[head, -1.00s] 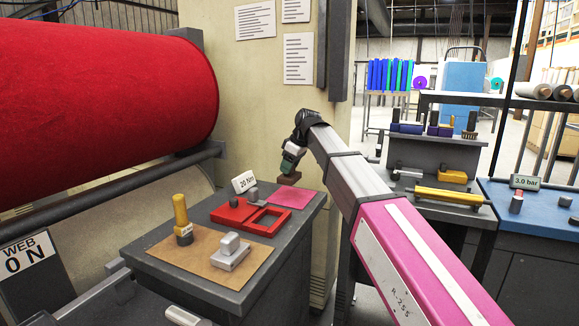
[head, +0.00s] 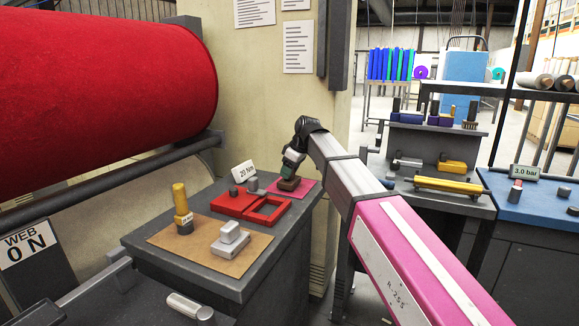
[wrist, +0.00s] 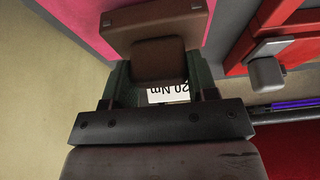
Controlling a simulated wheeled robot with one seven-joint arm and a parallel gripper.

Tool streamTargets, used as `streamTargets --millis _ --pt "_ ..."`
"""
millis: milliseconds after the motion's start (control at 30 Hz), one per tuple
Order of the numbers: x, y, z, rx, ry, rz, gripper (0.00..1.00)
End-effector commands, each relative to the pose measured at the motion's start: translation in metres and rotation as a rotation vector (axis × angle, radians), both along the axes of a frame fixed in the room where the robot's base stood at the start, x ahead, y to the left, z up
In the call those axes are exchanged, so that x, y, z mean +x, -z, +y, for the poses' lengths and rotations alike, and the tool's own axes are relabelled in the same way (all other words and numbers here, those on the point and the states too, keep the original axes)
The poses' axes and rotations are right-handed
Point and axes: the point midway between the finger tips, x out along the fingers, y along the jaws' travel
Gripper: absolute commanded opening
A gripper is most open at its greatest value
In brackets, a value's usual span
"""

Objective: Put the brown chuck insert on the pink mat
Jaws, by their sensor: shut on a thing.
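The brown chuck insert (head: 287,185) is a block on a wider base, held in my gripper (head: 290,175). In the wrist view, its block part (wrist: 158,60) sits between the two fingers of my gripper (wrist: 155,80). The pink mat (head: 307,188) lies at the far corner of the grey bench, partly hidden by the insert and gripper. The insert is over the mat, very low; I cannot tell whether it touches. In the wrist view, pink mat (wrist: 75,22) shows beside the insert's base.
A red tray (head: 232,205) lies just left of the mat, with a "20 Nm" sign (head: 244,172) behind it. A brown board (head: 190,255) nearer me holds a yellow-handled tool (head: 181,203) and a pale grey block (head: 230,243). A cream column (head: 275,110) stands behind.

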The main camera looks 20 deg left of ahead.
Motion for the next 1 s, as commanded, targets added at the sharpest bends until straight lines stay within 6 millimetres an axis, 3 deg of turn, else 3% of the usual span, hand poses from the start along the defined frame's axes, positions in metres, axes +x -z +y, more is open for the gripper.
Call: streamTargets --millis 1000 --pt "0.0 0.0085 0.0001 0.0 0.0 0.001 0.2"
